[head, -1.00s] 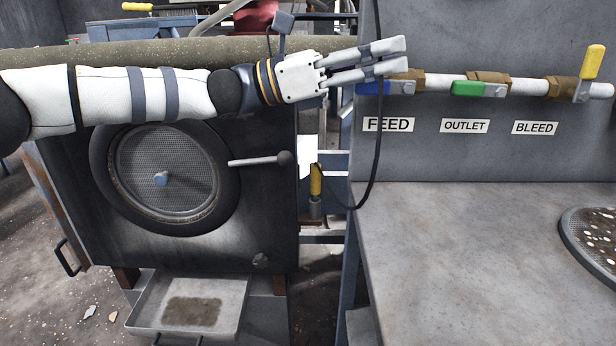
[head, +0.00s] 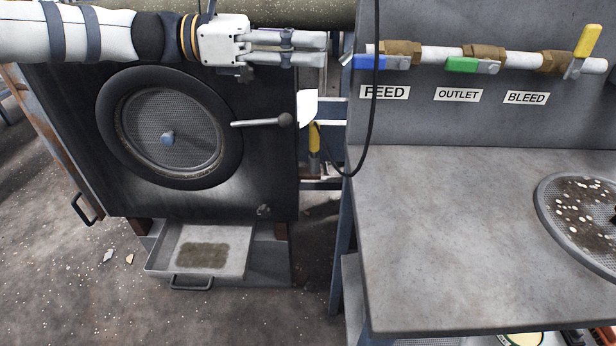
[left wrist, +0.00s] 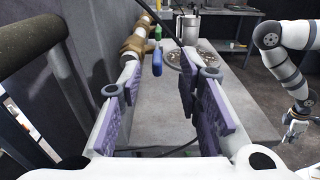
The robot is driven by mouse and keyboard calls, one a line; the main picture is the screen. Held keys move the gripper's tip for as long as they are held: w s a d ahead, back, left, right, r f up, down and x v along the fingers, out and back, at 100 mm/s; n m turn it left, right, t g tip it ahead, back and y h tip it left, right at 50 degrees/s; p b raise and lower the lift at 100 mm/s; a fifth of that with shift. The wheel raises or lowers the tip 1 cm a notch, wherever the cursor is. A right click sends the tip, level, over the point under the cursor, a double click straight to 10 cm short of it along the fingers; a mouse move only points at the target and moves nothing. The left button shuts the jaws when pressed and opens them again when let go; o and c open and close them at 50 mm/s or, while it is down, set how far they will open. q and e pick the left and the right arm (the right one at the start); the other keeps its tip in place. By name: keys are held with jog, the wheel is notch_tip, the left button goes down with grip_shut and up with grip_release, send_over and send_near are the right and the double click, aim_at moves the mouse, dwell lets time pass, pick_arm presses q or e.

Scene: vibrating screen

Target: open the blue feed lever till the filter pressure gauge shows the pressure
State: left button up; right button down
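The blue feed lever (head: 370,62) lies level along the white pipe above the FEED label (head: 385,92) in the head view. It also shows in the left wrist view (left wrist: 157,62), beyond the fingertips. My left gripper (head: 325,50) is left of the lever in the head view, apart from it, its fingers pointing right. The left wrist view shows its purple finger pads (left wrist: 160,105) apart with nothing between them. My right gripper (left wrist: 296,122) hangs at the right of the left wrist view, too small to judge. I see no pressure gauge in either view.
The green outlet lever (head: 462,65) is level; the yellow bleed lever (head: 588,42) stands up. A black cable (head: 374,100) hangs between my left gripper and the panel. A round screen (head: 590,220) lies on the mostly clear bench (head: 450,230).

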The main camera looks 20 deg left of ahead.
pick_arm(q)
jog(key=s+d+f+m+g+y, duration=0.1)
jog(key=d+f+y, duration=0.15)
jog(key=f, duration=0.65)
jog(key=s+d+f+m+g+y, duration=0.1)
jog(key=s+d+f+g+y, duration=0.15)
jog(key=f, duration=0.55)
jog(key=s+f+m+g+y, duration=0.1)
jog(key=s+f+m+y, duration=0.1)
jog(key=s+f, duration=0.2)
jog(key=s+d+f+m+y, duration=0.1)
jog(key=s+f, duration=0.3)
jog(key=f, duration=0.7)
jog(key=shift+m+g+y+p, duration=0.35)
jog(key=shift+m+y, duration=0.05)
jog(key=shift+m, duration=0.1)
pick_arm(e)
jog(key=shift+w+d+r, duration=0.1)
jog(key=shift+w+r, duration=0.3)
jog(key=shift+w, duration=0.1)
pick_arm(q)
jog(key=shift+s, duration=0.1)
